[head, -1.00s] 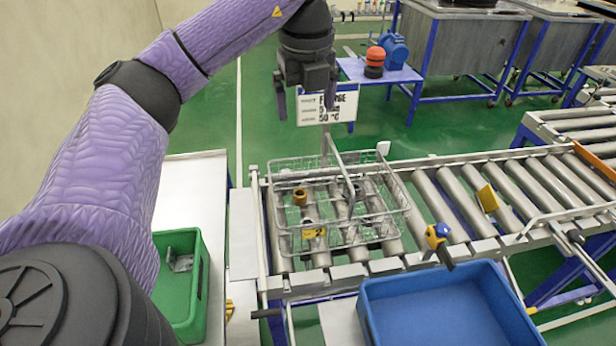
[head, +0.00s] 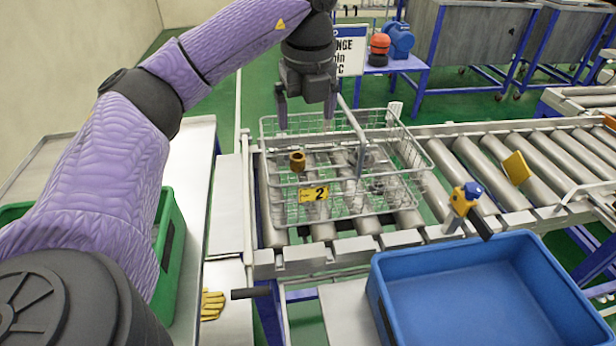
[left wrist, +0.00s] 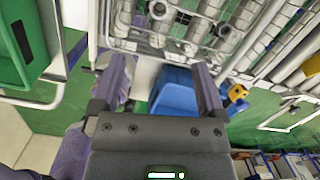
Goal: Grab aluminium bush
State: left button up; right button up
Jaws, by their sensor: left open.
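A wire basket (head: 345,214) stands on the roller conveyor, with a yellow tag marked 2 on its front. Inside, a brown-bronze bush (head: 297,161) sits at the left. Small grey parts (head: 364,157) lie to its right behind the wires; I cannot tell which of them is the aluminium bush. My left gripper (head: 306,112) points down, open and empty, above the basket's back left part and apart from the bush. In the left wrist view its two fingers (left wrist: 160,75) are spread with nothing between them. My right gripper is not in view.
A blue bin (head: 470,300) stands empty at the front right. A green bin (head: 170,245) is partly behind my left arm. The basket's tall handle (head: 353,125) rises just right of my gripper.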

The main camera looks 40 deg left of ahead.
pick_arm(q)
jog(key=f+b, duration=0.1)
jog(key=f, duration=0.2)
jog(key=f+b, duration=0.4)
jog(key=f, duration=0.1)
jog(key=shift+w+f, duration=0.25)
jog(key=shift+f, duration=0.05)
jog(key=f+b, duration=0.1)
jog(key=f, duration=0.5)
jog(key=a+f+b, duration=0.1)
jog(key=f, duration=0.1)
jog(key=shift+w+f+b, duration=0.2)
jog(key=shift+f+b, duration=0.15)
jog(key=shift+f, duration=0.3)
jog(key=c, duration=1.1)
grip_shut()
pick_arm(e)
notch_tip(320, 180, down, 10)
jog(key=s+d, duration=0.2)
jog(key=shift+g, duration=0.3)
